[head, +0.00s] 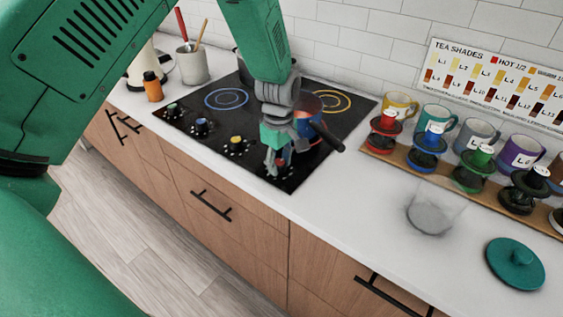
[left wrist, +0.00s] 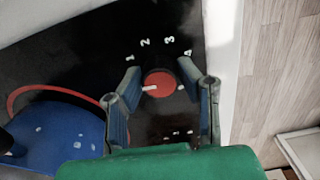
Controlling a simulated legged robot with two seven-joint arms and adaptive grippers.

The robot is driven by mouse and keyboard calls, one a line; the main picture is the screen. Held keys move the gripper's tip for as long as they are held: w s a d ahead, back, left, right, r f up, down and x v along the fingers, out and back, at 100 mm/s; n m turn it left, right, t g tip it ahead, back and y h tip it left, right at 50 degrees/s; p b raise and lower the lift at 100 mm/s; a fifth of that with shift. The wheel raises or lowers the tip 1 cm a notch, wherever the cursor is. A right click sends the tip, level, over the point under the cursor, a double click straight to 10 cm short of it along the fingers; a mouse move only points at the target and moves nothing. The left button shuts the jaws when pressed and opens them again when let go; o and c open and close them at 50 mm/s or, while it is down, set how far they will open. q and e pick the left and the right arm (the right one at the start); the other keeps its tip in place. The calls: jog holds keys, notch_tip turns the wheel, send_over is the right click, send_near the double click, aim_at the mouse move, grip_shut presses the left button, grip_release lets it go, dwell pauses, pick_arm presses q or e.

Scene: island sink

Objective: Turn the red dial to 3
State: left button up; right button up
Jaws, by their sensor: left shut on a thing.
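The red dial (left wrist: 160,80) shows in the left wrist view, on the black cooktop panel. White numbers 1, 2, 3 and 4 arc around its upper side. Its white pointer mark lies on the left side, below the 1 and away from the 3. My left gripper (left wrist: 161,72) is shut on the dial, with one finger on each side. In the head view my left gripper (head: 278,166) reaches down to the cooktop's front right corner and mostly hides the dial. My right gripper is not in view.
The black cooktop (head: 185,120) has other dials in blue-green, blue and yellow (head: 236,143). A pan with a dark handle (head: 328,137) stands close beside my gripper. Cups and coloured stands line a wooden board (head: 382,150) at right. A clear glass (head: 433,214) and teal lid (head: 514,264) sit on the counter.

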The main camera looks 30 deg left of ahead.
pick_arm(q)
jog(key=shift+r+m+p, duration=0.1)
jog(key=shift+m+p, duration=0.6)
jog(key=shift+m, duration=0.3)
jog(key=m+p, duration=0.2)
jog(key=m, duration=0.1)
jog(key=shift+a, duration=0.1)
jog(key=m+p, duration=0.1)
jog(key=m, duration=0.3)
jog(key=m+p, duration=0.1)
jog(key=m, duration=0.2)
jog(key=shift+m, duration=0.4)
jog(key=m+p, duration=0.1)
jog(key=m, duration=0.4)
jog(key=shift+w, duration=0.1)
jog(key=m+p, duration=0.1)
jog(key=m, duration=0.4)
jog(key=shift+m, duration=0.4)
